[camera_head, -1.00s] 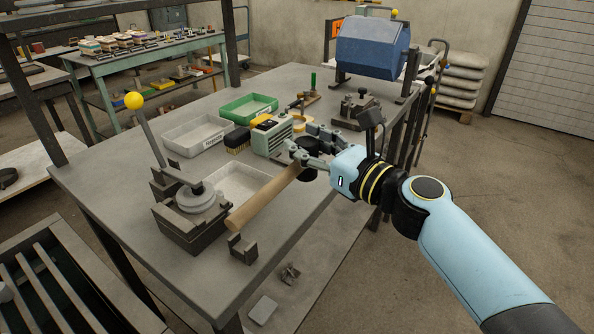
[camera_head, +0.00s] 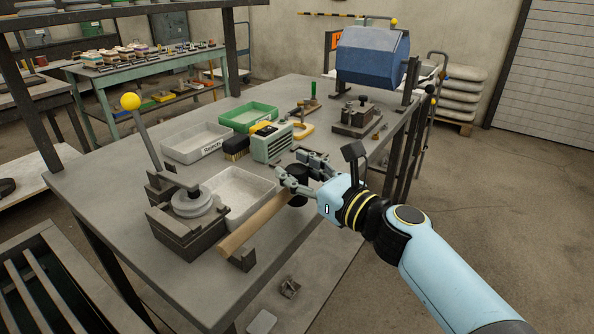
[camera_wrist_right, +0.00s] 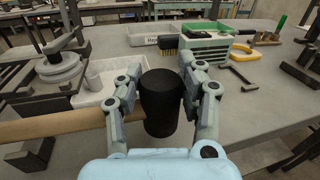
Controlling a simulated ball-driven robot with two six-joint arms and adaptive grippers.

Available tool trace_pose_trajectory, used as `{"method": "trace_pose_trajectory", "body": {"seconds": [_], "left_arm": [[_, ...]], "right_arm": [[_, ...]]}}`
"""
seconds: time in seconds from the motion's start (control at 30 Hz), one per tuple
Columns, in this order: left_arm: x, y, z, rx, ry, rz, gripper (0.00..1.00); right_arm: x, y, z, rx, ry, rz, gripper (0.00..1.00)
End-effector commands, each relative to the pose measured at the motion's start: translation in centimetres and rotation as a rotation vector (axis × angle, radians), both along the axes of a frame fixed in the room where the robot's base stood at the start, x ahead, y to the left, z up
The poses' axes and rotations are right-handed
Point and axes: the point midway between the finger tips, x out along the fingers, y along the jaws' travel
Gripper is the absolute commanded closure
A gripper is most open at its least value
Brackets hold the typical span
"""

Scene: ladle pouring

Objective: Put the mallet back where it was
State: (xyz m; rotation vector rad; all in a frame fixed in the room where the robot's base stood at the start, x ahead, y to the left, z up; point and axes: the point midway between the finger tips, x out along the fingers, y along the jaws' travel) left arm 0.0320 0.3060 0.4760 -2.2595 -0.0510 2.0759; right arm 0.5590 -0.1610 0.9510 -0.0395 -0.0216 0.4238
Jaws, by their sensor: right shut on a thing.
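The mallet has a pale wooden handle (camera_head: 252,224) and a black head (camera_head: 298,188); the head also shows in the wrist view (camera_wrist_right: 159,101). My right gripper (camera_head: 296,170) is shut on the black head, with one finger on each side of it in the wrist view. The handle points toward the lower left in the head view, and its end is over the dark notched bracket (camera_head: 243,259) near the bench's front edge. I cannot tell whether the handle touches the bracket. My left gripper is not in view.
A grey tray (camera_head: 262,181) and a hand press (camera_head: 180,232) with a yellow-knobbed lever stand left of the mallet. Behind it are a green-grey box (camera_head: 273,146), a brush (camera_head: 236,147), the rejects tray (camera_head: 180,154) and a green tray (camera_head: 248,108). The blue tumbler (camera_head: 372,56) is at the back.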

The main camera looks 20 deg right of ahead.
Motion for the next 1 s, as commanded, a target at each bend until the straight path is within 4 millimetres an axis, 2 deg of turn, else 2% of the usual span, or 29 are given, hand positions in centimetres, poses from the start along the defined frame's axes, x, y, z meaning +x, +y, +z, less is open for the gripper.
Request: {"method": "trace_pose_trajectory", "body": {"seconds": [0.37, 0.4, 0.57, 0.83, 1.0], "left_arm": [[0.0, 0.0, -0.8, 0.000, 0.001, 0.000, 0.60], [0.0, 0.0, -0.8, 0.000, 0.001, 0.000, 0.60], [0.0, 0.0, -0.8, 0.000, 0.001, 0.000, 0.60], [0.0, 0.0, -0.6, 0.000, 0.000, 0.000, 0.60], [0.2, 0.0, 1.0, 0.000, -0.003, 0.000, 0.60]], "right_arm": [[0.1, 0.0, -0.6, 0.002, -0.004, 0.000, 1.00], [0.0, 0.0, -0.8, 0.000, 0.000, 0.000, 0.58], [0.0, 0.0, -0.8, 0.000, 0.000, 0.000, 0.39], [0.0, 0.0, -0.7, 0.000, 0.000, 0.000, 0.39], [0.0, 0.0, 1.0, 0.000, 0.000, 0.000, 0.39]]}}
